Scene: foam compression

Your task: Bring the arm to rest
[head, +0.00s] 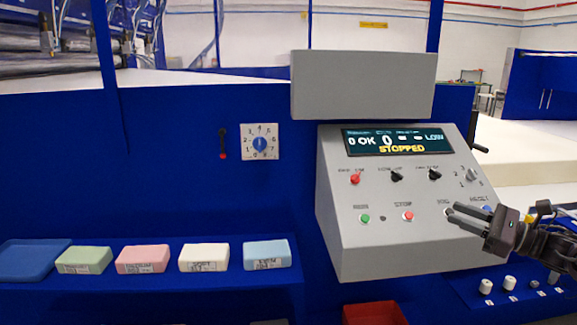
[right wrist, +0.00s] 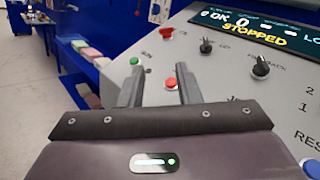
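My right gripper (head: 452,213) is in front of the lower right of the grey control panel (head: 355,250). Its two fingers stand apart with nothing between them, and it also shows in the right wrist view (right wrist: 160,75). In that view a red button (right wrist: 172,83) appears between the fingers. In the head view the red button (head: 408,216) and green button (head: 364,218) lie left of the gripper, clear of it. The panel's screen (head: 388,142) reads STOPPED. My left gripper is not in view.
Green (head: 83,260), pink (head: 143,259), white (head: 204,257) and light blue (head: 267,254) blocks sit on a blue ledge at left. A red bin (head: 374,313) is below the panel. White knobs (head: 486,286) stand on a blue surface at lower right.

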